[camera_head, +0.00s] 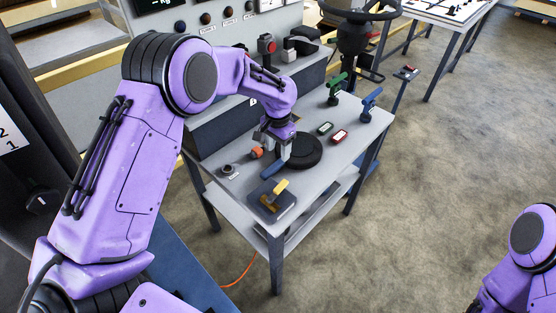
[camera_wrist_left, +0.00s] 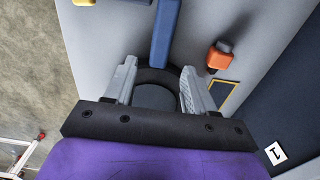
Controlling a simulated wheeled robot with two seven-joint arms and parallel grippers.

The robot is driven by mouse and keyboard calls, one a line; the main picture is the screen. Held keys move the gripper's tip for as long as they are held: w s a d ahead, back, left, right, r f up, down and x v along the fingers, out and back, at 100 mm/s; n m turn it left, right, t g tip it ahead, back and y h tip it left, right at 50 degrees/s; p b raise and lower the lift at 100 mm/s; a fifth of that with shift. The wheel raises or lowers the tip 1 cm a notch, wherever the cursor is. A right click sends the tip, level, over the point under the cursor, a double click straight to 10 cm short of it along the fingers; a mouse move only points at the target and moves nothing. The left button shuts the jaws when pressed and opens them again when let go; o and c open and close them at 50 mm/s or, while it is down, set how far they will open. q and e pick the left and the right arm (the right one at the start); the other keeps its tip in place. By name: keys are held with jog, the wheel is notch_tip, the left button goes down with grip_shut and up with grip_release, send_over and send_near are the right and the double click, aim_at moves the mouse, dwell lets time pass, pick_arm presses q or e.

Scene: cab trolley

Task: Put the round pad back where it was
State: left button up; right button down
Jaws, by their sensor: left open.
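The round pad (camera_head: 303,151) is a dark flat disc lying on the grey trolley top. In the left wrist view the dark round shape (camera_wrist_left: 155,98) shows between and below my fingers. My left gripper (camera_head: 274,150) is open and points down at the pad's left edge. Its two grey fingers (camera_wrist_left: 159,74) stand apart with nothing clamped between them. I cannot tell whether they touch the pad. A blue bar (camera_head: 272,167) lies beside the pad; it also runs to the dark rim in the left wrist view (camera_wrist_left: 165,35). My right gripper is out of view.
The trolley top (camera_head: 325,167) also bears an orange knob (camera_head: 257,152), a yellow lever on a dark base (camera_head: 272,204), a black dial (camera_head: 228,170), green and red switches (camera_head: 339,136), and green and blue levers (camera_head: 371,100). A control panel stands behind.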

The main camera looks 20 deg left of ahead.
pick_arm(q)
notch_tip(320, 180, up, 7)
jog(key=shift+f+b, duration=0.2)
jog(key=shift+b, duration=0.1)
jog(key=shift+r, duration=0.1)
